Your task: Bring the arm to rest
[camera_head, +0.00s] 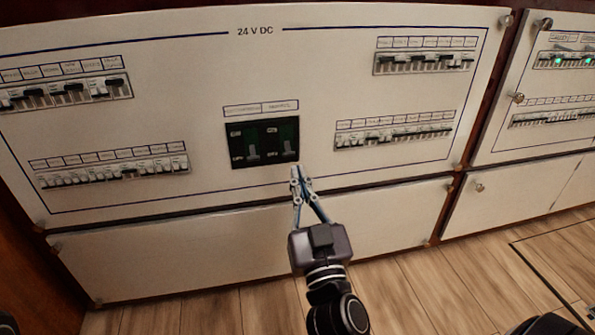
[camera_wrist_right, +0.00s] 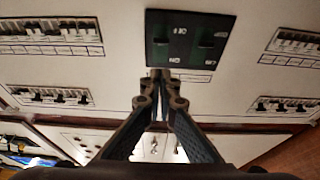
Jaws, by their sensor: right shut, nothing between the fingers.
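My right gripper (camera_head: 301,176) is in front of the 24 V DC panel (camera_head: 215,75), with its fingertips just below the dark switch module (camera_head: 262,142) at the panel's middle. Its fingers meet at the tips and hold nothing. The right wrist view also shows the closed fingers (camera_wrist_right: 162,76), close to the edge of the dark module (camera_wrist_right: 188,38). I cannot tell whether the tips touch the panel. My left gripper is not clearly in view.
Breaker rows sit at upper left (camera_head: 68,92), lower left (camera_head: 110,172), upper right (camera_head: 424,62) and lower right (camera_head: 394,136). A second panel (camera_head: 520,85) with green lights stands at right. Blank lower doors (camera_head: 180,255) run beneath. The wooden floor (camera_head: 425,285) is clear in front.

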